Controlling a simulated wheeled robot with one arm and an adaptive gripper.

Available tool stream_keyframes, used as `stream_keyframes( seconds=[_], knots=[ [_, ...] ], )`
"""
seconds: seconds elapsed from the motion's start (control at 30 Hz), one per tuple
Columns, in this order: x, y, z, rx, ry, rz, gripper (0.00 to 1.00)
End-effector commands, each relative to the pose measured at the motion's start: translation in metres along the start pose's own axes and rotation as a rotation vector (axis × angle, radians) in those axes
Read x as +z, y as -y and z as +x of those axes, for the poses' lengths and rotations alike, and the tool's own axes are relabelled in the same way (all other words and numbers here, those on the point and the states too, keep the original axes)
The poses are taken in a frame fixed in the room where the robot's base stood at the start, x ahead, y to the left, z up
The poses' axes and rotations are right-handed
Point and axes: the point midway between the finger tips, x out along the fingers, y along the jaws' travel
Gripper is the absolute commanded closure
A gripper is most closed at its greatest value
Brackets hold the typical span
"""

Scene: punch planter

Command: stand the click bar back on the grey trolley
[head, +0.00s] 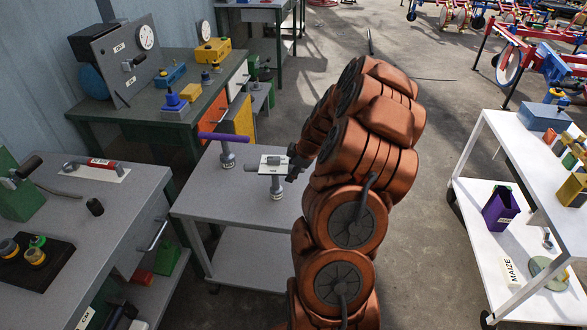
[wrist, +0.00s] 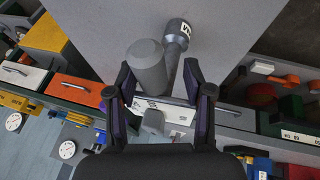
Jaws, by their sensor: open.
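The grey trolley (head: 215,200) stands in the middle of the head view. On its top, a T-shaped tool with a purple handle (head: 222,136) stands upright on a grey stem. To its right is a grey tool with a white labelled plate (head: 270,160) and an upright stem below; whether its foot touches the trolley is unclear. I take this one as the click bar, though its label is unreadable. My gripper (head: 293,160) is at its right end. In the wrist view my open gripper (wrist: 158,75) has the tool's grey cylinder (wrist: 147,68) between its fingers, without a visible grip.
A grey bench (head: 95,225) with tools stands at the left. A green-topped bench (head: 150,95) with a dial panel is behind the trolley. A white trolley (head: 535,165) with a purple bin is at the right. Floor (head: 430,140) between the trolleys is open.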

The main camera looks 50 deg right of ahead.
Motion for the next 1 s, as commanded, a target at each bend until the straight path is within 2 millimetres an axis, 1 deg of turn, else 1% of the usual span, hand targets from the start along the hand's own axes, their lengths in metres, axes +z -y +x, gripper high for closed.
stream_keyframes(
  seconds=[0.33, 0.77, 0.9, 1.0],
  knots=[
    [0.001, 0.001, 0.0, 0.001, 0.0, 0.0, 0.48],
    [0.004, 0.005, -0.045, 0.003, -0.001, 0.0, 0.48],
    [0.004, 0.005, -0.064, 0.004, 0.0, -0.001, 0.48],
    [0.004, 0.004, -0.072, 0.005, 0.0, 0.001, 0.48]
  ],
)
